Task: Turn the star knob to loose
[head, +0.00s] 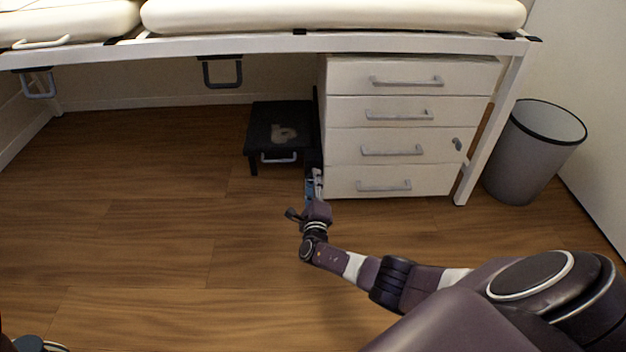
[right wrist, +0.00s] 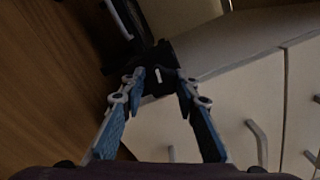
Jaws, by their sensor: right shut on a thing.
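The star knob (right wrist: 157,76) is black with a short white mark. In the right wrist view it sits between the fingertips of my right gripper (right wrist: 161,88). The blue-padded fingers are shut on it from both sides, and they partly cover its edges. In the head view my right gripper (head: 314,186) reaches to the left front edge of the drawer cabinet, low near the floor. The knob cannot be made out there behind the fingers and wrist. Its lettering is not readable in either view.
The white drawer cabinet (head: 412,147) with grey handles stands right of the gripper, under a padded bench (head: 330,15). A low black step stool (head: 282,122) stands just left of the cabinet. A grey bin (head: 530,160) is at the right. The wooden floor (head: 150,220) is clear.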

